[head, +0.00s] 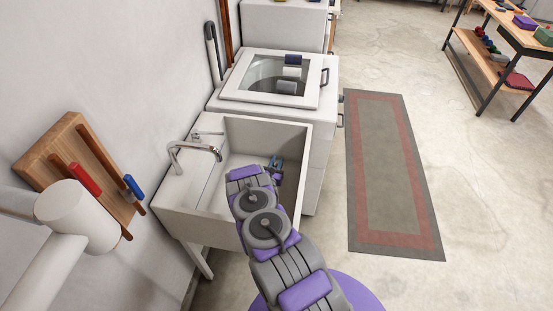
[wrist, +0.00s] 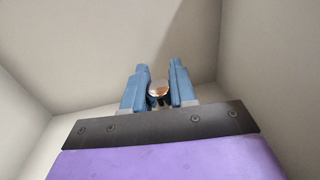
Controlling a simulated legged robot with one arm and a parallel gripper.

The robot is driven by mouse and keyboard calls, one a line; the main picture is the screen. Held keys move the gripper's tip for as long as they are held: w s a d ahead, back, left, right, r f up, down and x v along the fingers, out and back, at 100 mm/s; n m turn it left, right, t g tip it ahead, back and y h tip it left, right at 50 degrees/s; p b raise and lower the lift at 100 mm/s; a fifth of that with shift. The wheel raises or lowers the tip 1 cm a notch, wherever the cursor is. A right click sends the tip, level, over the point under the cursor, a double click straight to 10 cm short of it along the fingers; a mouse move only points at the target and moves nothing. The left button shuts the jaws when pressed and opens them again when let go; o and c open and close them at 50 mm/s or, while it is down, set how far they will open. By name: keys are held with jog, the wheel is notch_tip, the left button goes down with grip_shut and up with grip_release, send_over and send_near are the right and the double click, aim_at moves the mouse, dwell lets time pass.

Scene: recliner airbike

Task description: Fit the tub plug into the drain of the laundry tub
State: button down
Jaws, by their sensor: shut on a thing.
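The laundry tub (head: 269,131) is a pale, deep basin against the left wall in the head view, with a chrome faucet (head: 196,150) on its left side. My gripper (head: 276,163) is inside the tub, near its right inner wall. In the wrist view my gripper (wrist: 160,85) has blue fingers shut on the tub plug (wrist: 159,89), a small shiny metal disc with a darker stem below it. Pale tub walls surround the fingers. The drain does not show in either view; my arm covers part of the tub floor.
A white washer (head: 272,78) with a glass lid stands just behind the tub. A wooden board (head: 75,160) with tools hangs on the left wall near a white pipe (head: 75,215). A grey and red rug (head: 390,170) and open floor lie to the right.

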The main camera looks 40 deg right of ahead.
jog(key=shift+d+f, duration=0.15)
jog(key=shift+f, duration=0.55)
jog(key=shift+d, duration=0.15)
jog(key=shift+d+f+p, duration=0.1)
jog(key=shift+d+p, duration=0.2)
jog(key=shift+p, duration=0.05)
jog(key=shift+a+p, duration=0.3)
jog(key=shift+p, duration=0.55)
dwell(0.4)
jog(key=shift+p, duration=0.5)
dwell(0.5)
jog(key=shift+f+b, duration=1.4)
jog(key=c, duration=0.8)
grip_release()
